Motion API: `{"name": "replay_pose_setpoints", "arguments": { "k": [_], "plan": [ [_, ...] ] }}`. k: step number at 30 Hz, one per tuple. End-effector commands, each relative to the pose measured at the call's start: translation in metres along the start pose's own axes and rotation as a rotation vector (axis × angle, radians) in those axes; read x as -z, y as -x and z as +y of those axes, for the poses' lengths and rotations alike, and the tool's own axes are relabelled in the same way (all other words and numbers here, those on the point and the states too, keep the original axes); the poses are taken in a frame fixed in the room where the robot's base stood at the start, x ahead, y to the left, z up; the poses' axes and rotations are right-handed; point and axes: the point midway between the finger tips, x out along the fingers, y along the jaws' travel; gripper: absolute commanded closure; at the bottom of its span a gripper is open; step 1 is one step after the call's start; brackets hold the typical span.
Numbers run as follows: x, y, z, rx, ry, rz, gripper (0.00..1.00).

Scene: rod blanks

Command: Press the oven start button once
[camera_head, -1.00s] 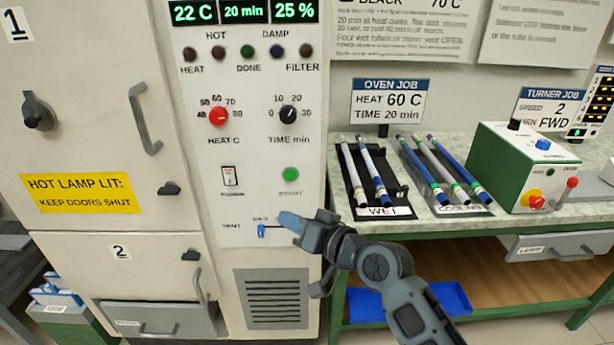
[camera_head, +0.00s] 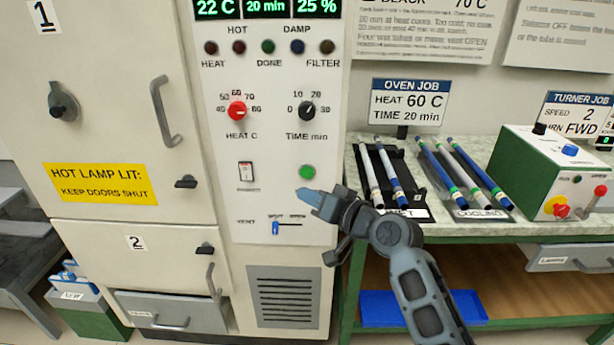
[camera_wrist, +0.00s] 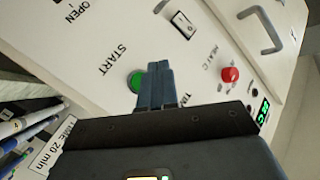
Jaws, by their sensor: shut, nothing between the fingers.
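The green start button (camera_head: 307,172) is on the oven's control panel, below the time knob. In the wrist view the green button (camera_wrist: 137,82) shows beside the word START, partly covered by my fingers. My gripper (camera_head: 303,194) is shut and empty, its blue fingertips just below the button in the head view. In the wrist view the fingertips (camera_wrist: 158,68) overlap the button's edge. I cannot tell whether they touch it. The oven display (camera_head: 266,8) reads 22 C, 20 min and 25 %.
The red heat knob (camera_head: 237,111), time knob (camera_head: 307,111), power switch (camera_head: 246,172) and blue vent slider (camera_head: 276,228) are on the same panel. To the right is a bench with a black rack (camera_head: 408,188) of rods, several rods beside it and a green-and-white machine (camera_head: 545,172).

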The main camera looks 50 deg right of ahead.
Motion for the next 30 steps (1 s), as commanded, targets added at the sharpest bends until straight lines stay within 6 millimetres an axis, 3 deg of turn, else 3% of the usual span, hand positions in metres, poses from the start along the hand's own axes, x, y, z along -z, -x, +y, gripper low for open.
{"name": "replay_pose_setpoints", "arguments": {
  "k": [12,30],
  "plan": [
    [0.021,-0.029,0.022,0.0,0.0,0.001,1.0],
    [0.024,-0.032,0.023,0.0,0.0,0.0,1.0]
  ]
}}
